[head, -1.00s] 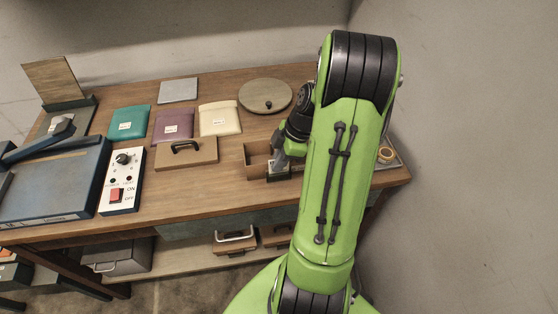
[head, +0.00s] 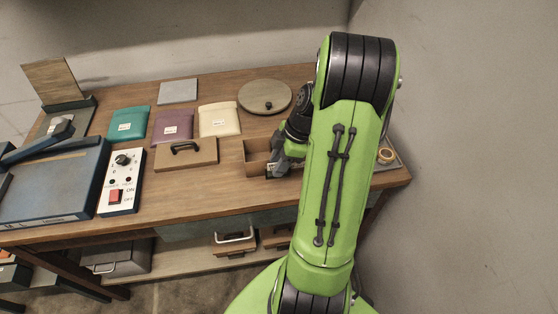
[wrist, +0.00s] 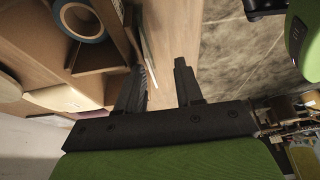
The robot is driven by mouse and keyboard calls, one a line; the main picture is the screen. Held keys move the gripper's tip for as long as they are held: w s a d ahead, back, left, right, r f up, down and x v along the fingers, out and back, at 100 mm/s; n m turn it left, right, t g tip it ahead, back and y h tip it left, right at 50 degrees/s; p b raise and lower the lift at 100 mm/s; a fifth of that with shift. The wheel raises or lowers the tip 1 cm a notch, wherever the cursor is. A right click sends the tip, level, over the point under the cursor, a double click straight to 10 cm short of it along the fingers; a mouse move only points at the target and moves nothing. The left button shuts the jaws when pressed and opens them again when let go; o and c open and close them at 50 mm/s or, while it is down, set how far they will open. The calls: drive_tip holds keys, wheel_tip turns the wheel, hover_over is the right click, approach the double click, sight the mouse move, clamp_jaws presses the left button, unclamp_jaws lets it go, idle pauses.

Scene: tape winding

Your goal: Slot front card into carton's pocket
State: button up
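The open brown carton (head: 257,150) stands on the table just left of my gripper; its wall (wrist: 101,55) also shows in the wrist view. A blue-rimmed roll (wrist: 80,20) with a tan centre shows inside or beside it. My gripper (wrist: 162,75) has its two dark fingers apart, with tabletop visible between them. A thin pale edge (wrist: 148,55), perhaps the front card, runs beside the left finger by the carton's front; I cannot tell how deep it sits in a pocket. In the head view my arm partly hides my gripper (head: 279,169) and the carton's right side.
Teal (head: 128,122), purple (head: 171,124) and cream (head: 219,117) pouches lie behind a brown lid with a black handle (head: 200,155). A round wooden disc (head: 258,95) lies at the back. A switch box (head: 121,180) stands left. The table's front edge is close to my gripper.

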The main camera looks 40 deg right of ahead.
drive_tip(key=p+v, duration=0.4)
drive_tip(key=v, duration=1.1)
drive_tip(key=shift+d+r, duration=0.2)
drive_tip(key=shift+r, duration=0.15)
drive_tip(key=w+a+r+m+h, duration=0.1)
drive_tip(key=a+r+m, duration=0.15)
drive_tip(key=a, duration=0.55)
drive_tip(key=w+a+r+m+h, duration=0.1)
drive_tip(key=a+r+m, duration=0.1)
drive_tip(key=a+r, duration=0.35)
drive_tip(key=s+a+f+m+t+h, duration=0.1)
drive_tip(key=s+a+m+t, duration=0.2)
drive_tip(key=s+a+m, duration=0.3)
drive_tip(key=shift+s+a+f+h, duration=0.3)
drive_tip(key=shift+s+a, duration=1.7)
drive_tip(key=shift+a, duration=0.8)
